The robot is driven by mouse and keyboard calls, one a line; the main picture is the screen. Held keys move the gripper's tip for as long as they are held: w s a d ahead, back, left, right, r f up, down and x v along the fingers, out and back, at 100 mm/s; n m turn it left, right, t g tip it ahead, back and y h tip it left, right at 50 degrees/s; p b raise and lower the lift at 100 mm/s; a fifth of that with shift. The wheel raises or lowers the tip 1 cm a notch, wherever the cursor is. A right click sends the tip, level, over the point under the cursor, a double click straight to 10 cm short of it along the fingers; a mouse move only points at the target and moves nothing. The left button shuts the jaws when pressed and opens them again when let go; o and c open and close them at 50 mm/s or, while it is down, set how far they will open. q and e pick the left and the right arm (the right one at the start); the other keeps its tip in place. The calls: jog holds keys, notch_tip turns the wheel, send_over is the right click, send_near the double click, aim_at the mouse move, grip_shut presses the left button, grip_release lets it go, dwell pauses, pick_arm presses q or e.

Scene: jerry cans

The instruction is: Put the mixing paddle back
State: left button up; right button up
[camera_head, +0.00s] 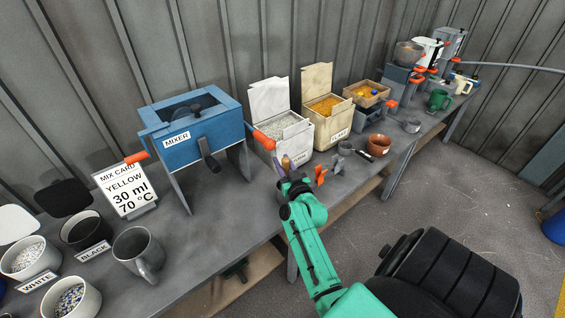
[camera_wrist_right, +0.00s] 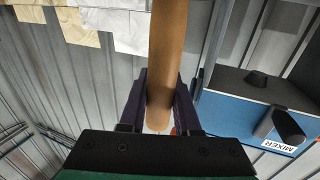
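My right gripper (camera_head: 285,174) is above the front edge of the bench, in front of the white and cream bins. In the right wrist view the gripper (camera_wrist_right: 160,110) has its dark fingers on both sides of a brown wooden shaft (camera_wrist_right: 168,50), which appears to be the mixing paddle. The shaft's brown tip (camera_head: 286,162) shows at the fingers in the head view; the rest is hidden or too small to tell. The blue mixer (camera_head: 196,130) stands left of the gripper and also shows in the right wrist view (camera_wrist_right: 240,112). My left gripper is out of view.
The bench holds a white bin (camera_head: 283,128), a cream bin (camera_head: 325,118), a brown bowl (camera_head: 378,146) and an orange clip-like piece (camera_head: 320,175). A mix card (camera_head: 126,192), a grey mug (camera_head: 138,250) and several cups stand at left. Bench between mixer and gripper is clear.

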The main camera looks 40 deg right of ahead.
jog(key=o, duration=0.4)
jog(key=shift+r, duration=0.1)
jog(key=p+v, duration=0.4)
jog(key=v, duration=0.8)
